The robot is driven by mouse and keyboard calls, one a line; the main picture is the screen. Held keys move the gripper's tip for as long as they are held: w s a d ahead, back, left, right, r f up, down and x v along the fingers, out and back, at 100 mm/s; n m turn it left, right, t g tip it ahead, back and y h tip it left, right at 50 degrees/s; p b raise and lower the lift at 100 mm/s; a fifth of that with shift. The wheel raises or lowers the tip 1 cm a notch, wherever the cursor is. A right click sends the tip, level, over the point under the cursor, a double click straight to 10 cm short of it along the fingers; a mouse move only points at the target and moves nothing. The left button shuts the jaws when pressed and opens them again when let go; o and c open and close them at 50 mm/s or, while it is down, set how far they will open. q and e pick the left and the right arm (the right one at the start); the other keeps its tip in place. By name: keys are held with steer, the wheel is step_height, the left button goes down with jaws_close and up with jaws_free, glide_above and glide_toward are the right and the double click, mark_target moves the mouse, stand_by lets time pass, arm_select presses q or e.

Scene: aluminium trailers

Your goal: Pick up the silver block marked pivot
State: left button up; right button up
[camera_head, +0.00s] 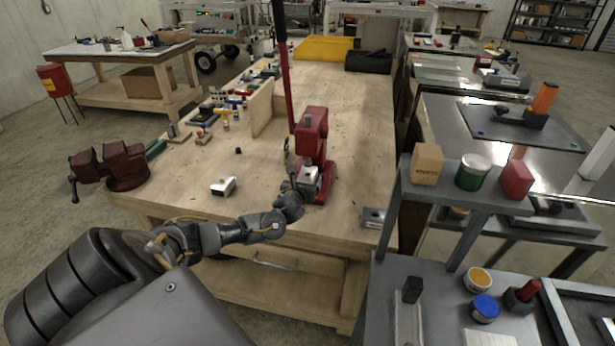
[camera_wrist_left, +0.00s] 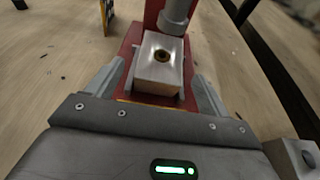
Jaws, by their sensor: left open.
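A silver block (camera_wrist_left: 158,62) with a dark round hole in its top sits on the red base of the arbor press (camera_wrist_left: 127,52). It also shows in the head view (camera_head: 311,171), partly behind my gripper. My left gripper (camera_wrist_left: 155,84) is open, with one finger on each side of the block and its body in front. I cannot tell whether the fingers touch it. Two more silver blocks lie on the workbench, one at the left (camera_head: 223,187) and one near the right edge (camera_head: 373,218). No pivot marking can be read on any block. My right gripper is out of view.
The red press (camera_head: 312,130) with its long upright lever stands over the block; its ram (camera_wrist_left: 174,18) hangs just behind the hole. A brown vise (camera_head: 122,167) is at the bench's left edge. A grey shelf (camera_head: 470,185) stands to the right.

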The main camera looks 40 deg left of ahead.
mark_target(306, 179)
arm_select(q)
steer(key=shift+x, duration=1.6)
steer(key=c, duration=1.3)
